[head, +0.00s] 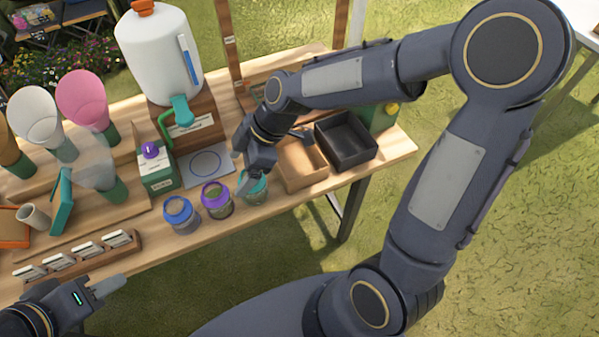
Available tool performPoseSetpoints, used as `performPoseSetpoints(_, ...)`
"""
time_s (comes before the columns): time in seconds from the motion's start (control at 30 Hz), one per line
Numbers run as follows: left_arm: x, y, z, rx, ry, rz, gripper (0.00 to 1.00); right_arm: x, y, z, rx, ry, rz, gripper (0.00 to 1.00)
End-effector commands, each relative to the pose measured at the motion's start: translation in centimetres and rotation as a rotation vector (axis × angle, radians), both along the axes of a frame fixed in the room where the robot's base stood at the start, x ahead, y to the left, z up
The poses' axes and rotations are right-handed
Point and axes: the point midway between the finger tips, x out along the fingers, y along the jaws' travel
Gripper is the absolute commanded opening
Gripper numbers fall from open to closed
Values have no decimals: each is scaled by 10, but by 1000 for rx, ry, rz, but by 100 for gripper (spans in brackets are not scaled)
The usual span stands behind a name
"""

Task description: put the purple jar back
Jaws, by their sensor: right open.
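The purple-rimmed jar (217,203) is a clear jar standing upright on the wooden table near its front edge. It is between a blue-rimmed jar (181,217) on its left and a teal-rimmed jar (254,193) on its right. My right gripper (246,184) is open and low at the teal-rimmed jar, just right of the purple one. It partly hides the teal-rimmed jar, and I cannot tell whether it touches it. My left gripper (112,286) is at the lower left, in front of the table and away from the jars. Its finger opening is not clear.
A mat with a circle (226,157) lies behind the jars. A green box with a purple knob (157,178) and a white dispenser (158,60) stand behind. A wooden tray (304,182) and black tray (347,158) are to the right. A card rack (77,262) is at left.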

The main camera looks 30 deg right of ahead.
Motion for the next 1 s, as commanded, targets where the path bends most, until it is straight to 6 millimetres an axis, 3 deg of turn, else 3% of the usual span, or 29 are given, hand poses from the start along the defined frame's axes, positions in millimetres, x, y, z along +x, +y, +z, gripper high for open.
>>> performPoseSetpoints(0.17, 0, 0, 0, 0, 0, 0, 36, -15, -26, 21, -2, 32, -163, 81)
performPoseSetpoints(0.33, 0, 0, 0, 0, 0, 0, 36, -63, -77, 53, 30, 126, -567, 81)
performPoseSetpoints(0.5, 0, 0, 0, 0, 0, 0, 36, -118, -114, 64, 123, 231, -991, 81)
performPoseSetpoints(0.7, 0, 0, 0, 0, 0, 0, 36, -158, -131, 60, 234, 319, -1304, 81)
performPoseSetpoints(1.0, 0, 0, 0, 0, 0, 0, 36, -166, -134, 57, 266, 346, -1385, 81)
